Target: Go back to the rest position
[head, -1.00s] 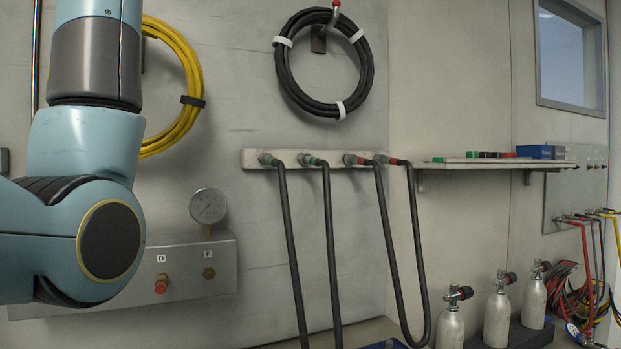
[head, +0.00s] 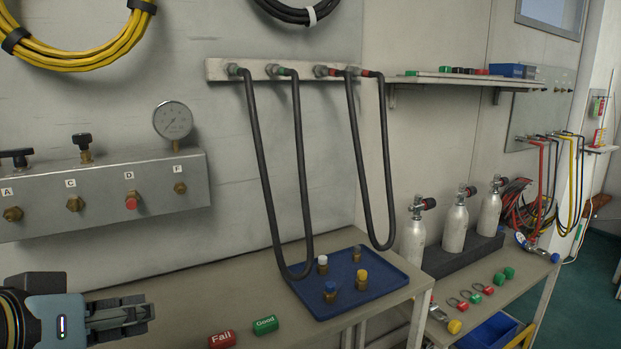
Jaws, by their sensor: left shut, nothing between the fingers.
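My left gripper (head: 135,321) shows at the lower left of the head view, pointing right, in front of the bench. Its fingers are together with nothing between them. It is apart from the red Fail block (head: 222,339) and the green Good block (head: 265,325), which lie on the bench to its right. The air panel (head: 150,201) is on the wall above it, with outlets marked A, C, D and F, black handles over two of them and a red part at D. A round gauge (head: 172,120) stands on top. My right gripper is not in view.
A blue tray (head: 385,305) on the bench (head: 180,290) holds several small fittings. Black hoses (head: 262,170) hang in loops from a wall rail, one reaching down to the tray. White cylinders (head: 456,228) stand at the right. The bench left of the tray is mostly clear.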

